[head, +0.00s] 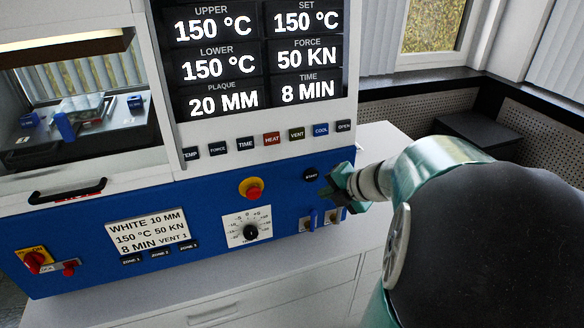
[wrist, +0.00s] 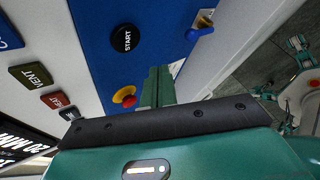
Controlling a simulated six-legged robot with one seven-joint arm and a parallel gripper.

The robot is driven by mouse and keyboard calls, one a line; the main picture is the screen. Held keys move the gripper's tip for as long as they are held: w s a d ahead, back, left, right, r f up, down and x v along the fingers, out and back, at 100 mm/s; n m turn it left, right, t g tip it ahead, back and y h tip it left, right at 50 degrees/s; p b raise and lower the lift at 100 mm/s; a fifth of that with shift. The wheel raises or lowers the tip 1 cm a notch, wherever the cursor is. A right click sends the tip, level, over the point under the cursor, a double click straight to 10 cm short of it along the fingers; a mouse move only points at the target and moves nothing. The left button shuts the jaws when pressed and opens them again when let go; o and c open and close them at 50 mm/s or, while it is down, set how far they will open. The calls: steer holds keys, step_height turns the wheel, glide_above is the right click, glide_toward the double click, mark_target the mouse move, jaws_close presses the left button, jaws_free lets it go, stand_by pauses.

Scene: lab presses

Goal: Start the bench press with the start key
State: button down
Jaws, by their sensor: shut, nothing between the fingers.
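The bench press has a blue lower panel (head: 190,220). The round black start key (head: 311,174) sits on this panel, right of the red-and-yellow stop button (head: 252,189). In the wrist view the start key (wrist: 125,39) is labelled START and is unpressed by anything. My gripper (head: 328,190) is shut and empty, close to the panel, just right of and below the start key in the head view. In the wrist view my fingers (wrist: 158,75) point at the panel beside the key, with a gap between. Whether the fingertips touch the panel cannot be told.
The display (head: 262,55) reads 150 °C, 50 KN, 8 MIN and plaque 20 MM. A card (head: 150,232) reads white 10 MM. A key row includes HEAT (head: 272,139) and VENT (head: 297,134).

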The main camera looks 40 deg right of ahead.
mark_target(311, 175)
steer(key=shift+w+d, duration=0.2)
steer(key=shift+w, duration=0.45)
steer(key=shift+w+d, duration=0.2)
steer(key=shift+w, duration=0.5)
steer(key=shift+w+d, duration=0.2)
steer(key=shift+w, duration=0.45)
steer(key=shift+w, duration=0.15)
stand_by(0.4)
steer(key=shift+w+d, duration=0.1)
steer(key=shift+w, duration=0.15)
